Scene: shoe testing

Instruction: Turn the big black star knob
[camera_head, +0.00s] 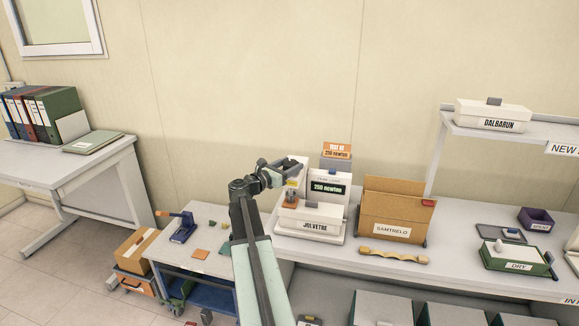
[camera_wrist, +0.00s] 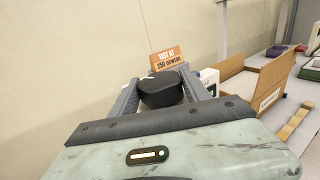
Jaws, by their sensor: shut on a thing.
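The big black star knob (camera_wrist: 162,92) sits between the two grey fingers of my gripper (camera_wrist: 158,82) in the wrist view. The fingers are shut on it, one on each side. In the head view my gripper (camera_head: 281,171) is at the upper left of the white test machine (camera_head: 331,205). The knob is mostly hidden there behind the fingers. The machine's display (camera_head: 327,188) reads 250 newton. An orange sign (camera_head: 337,151) behind it reads "TEST AT 250 newton" and also shows in the wrist view (camera_wrist: 167,59).
A white box labelled JOLVETRE (camera_head: 311,226) stands at the machine's front. An open cardboard box (camera_head: 391,211) stands right of it, with a wooden bar-like piece (camera_head: 394,257) in front. A low cart (camera_head: 205,262) is at the left. The wall is close behind the machine.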

